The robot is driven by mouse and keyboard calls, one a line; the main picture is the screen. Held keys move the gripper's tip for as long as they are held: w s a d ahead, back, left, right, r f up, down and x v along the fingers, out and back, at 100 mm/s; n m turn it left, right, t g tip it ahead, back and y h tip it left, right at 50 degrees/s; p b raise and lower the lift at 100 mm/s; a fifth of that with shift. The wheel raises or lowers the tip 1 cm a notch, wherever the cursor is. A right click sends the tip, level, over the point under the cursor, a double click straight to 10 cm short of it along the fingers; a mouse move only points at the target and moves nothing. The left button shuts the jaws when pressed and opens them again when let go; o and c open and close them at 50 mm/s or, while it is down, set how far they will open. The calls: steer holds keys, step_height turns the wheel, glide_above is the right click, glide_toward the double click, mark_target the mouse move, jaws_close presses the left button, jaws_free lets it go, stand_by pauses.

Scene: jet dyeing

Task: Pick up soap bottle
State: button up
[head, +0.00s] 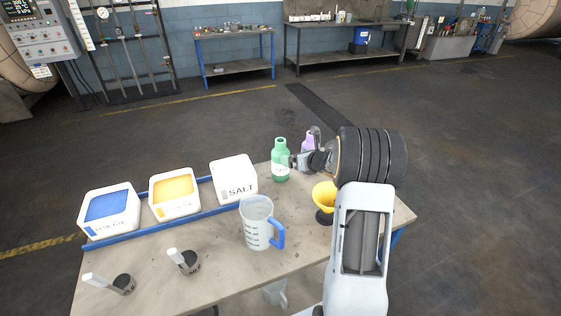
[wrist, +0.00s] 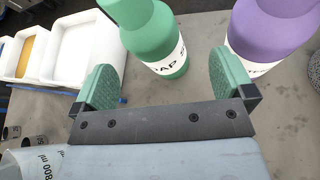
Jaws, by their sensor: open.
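The soap bottle (head: 280,162) is green with a white label and stands upright near the far edge of the table. In the wrist view the soap bottle (wrist: 155,35) is just ahead of my gripper, its label partly reading "AP". My gripper (wrist: 160,85) is open, with a green pad on each side and nothing between them. The bottle stands a little beyond the pads, roughly in line with the gap. In the head view my gripper (head: 294,161) is just to the right of the bottle; whether it touches cannot be told.
A purple bottle (wrist: 275,40) stands close right of the soap bottle. A SALT container (head: 234,180) stands to its left, beside yellow (head: 174,192) and blue (head: 109,211) containers. A measuring jug (head: 258,225) and yellow funnel (head: 325,194) stand nearer. The table's (head: 215,262) front middle is mostly clear.

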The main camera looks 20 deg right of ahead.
mark_target(278, 139)
steer(key=shift+w+a+f+n+y+p, duration=0.4)
steer(key=shift+w+a+f+n+p, duration=0.25)
steer(key=shift+w+f, duration=0.25)
steer(key=shift+w+a+f+n+y+p, duration=0.35)
steer(key=shift+w+f+n, duration=0.4)
steer(key=shift+w, duration=0.3)
steer(key=shift+w+a+f+n+y+p, duration=0.45)
steer(key=shift+w+f+n+p, duration=0.2)
steer(key=shift+w+f, duration=0.25)
steer(key=c, duration=1.2)
steer(key=shift+w+r, duration=0.1)
steer(key=shift+r, duration=0.15)
steer(key=shift+c, duration=0.5)
step_height(278, 139, up, 10)
steer(key=shift+f+b, duration=0.1)
steer(key=shift+b, duration=0.8)
